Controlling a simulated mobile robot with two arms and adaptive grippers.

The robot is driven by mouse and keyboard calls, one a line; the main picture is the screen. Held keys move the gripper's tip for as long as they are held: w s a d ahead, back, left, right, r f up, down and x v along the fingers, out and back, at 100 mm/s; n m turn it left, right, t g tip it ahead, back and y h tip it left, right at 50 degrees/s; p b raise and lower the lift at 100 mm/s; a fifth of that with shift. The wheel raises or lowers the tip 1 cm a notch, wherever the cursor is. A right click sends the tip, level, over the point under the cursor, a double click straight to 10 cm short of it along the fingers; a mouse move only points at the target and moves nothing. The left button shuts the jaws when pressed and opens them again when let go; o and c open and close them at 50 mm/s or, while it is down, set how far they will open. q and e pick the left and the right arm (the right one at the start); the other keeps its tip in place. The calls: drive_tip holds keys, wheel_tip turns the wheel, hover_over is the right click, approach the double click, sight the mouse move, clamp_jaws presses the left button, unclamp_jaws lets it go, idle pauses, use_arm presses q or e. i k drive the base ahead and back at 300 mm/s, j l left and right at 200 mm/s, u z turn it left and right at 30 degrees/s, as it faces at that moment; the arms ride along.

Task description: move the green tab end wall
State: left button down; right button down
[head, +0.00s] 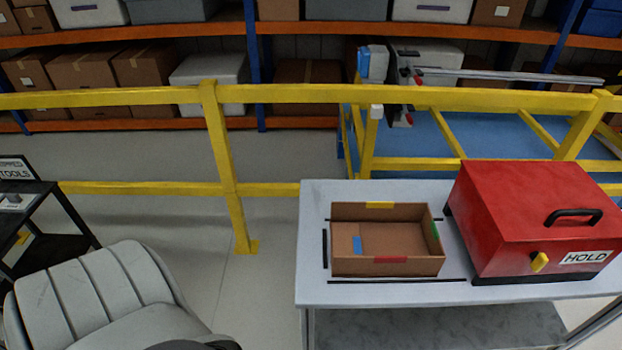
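A brown open box (398,266) lies on the grey table, left of the red case. The green tab (435,231) is on its right end wall, which stands up or nearly so; its exact tilt is hard to tell. A yellow tab (379,205) marks the far wall and a red tab (391,259) the near wall. A blue tab (357,244) shows inside at the left, on a panel that seems to lie down or lean inward. Neither of my grippers is in view.
A red case (520,215) marked HOLD stands close to the box's right. Black lines mark the grey table (318,291) around the box. A yellow railing (290,94) runs behind. A grey ribbed seat (95,298) and a black cart (40,205) are at left.

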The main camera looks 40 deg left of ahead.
sight(432, 236)
drive_tip(key=i+l+u, duration=0.15)
drive_tip(key=l+u, duration=0.15)
drive_tip(key=u, duration=0.15)
drive_tip(key=i+l+u, duration=0.15)
drive_tip(key=l+u, duration=0.3)
drive_tip(key=i+l+u, duration=0.1)
drive_tip(key=l+u, duration=0.15)
drive_tip(key=u, duration=0.2)
drive_tip(key=l+u, duration=0.35)
drive_tip(key=u, duration=0.15)
drive_tip(key=i+l, duration=0.1)
drive_tip(key=i, duration=0.3)
drive_tip(key=u, duration=0.05)
